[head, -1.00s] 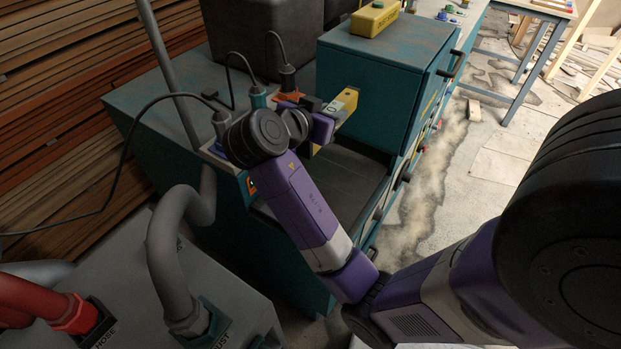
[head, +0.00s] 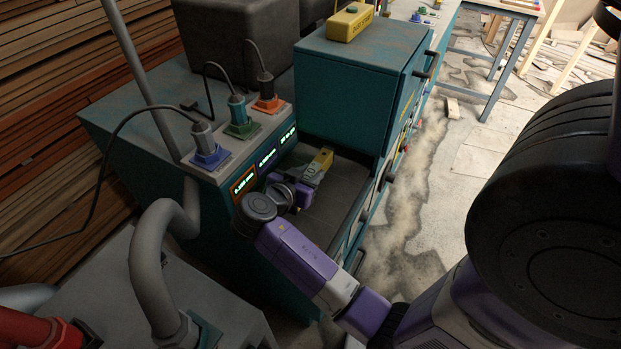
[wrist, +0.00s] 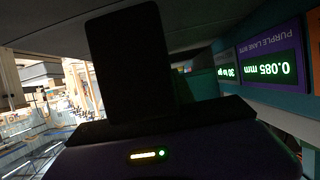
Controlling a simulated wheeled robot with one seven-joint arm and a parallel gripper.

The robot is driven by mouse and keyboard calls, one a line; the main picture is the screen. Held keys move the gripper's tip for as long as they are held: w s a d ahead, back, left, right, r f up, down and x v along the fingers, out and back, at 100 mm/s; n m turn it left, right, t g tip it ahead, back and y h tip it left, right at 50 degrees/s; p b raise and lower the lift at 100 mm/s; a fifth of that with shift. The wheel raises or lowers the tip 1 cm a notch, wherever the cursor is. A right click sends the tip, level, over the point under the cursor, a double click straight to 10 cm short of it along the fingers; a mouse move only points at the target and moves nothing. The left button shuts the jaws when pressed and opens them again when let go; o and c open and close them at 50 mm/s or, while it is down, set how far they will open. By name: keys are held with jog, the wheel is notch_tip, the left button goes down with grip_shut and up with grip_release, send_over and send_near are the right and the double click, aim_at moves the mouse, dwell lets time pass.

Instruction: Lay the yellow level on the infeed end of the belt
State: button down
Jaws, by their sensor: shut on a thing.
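The yellow level (head: 322,159) shows in the head view, low over the dark belt (head: 335,208) in the recess at the front of the teal machine. My gripper (head: 309,175) is shut on the level's near part. The level's far end points to the machine's housing. Whether its underside touches the belt, I cannot tell. In the wrist view dark shapes fill the middle, and I cannot make out the level there.
The teal housing (head: 350,85) rises behind the belt, with a yellow box (head: 350,22) on top. Left of the belt are lit displays (head: 243,185), also in the wrist view (wrist: 271,70), and plugs with cables (head: 205,143). A grey hose (head: 150,262) stands nearer.

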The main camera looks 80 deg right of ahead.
jog(key=shift+f, duration=1)
jog(key=shift+f, duration=0.1)
jog(key=c, duration=1)
grip_release()
jog(key=shift+c, duration=0.2)
jog(key=shift+r, duration=0.2)
jog(key=shift+w+a, duration=0.1)
jog(key=shift+a, duration=0.2)
jog(key=b+v, duration=0.1)
jog(key=v, duration=1)
jog(key=shift+a, duration=0.2)
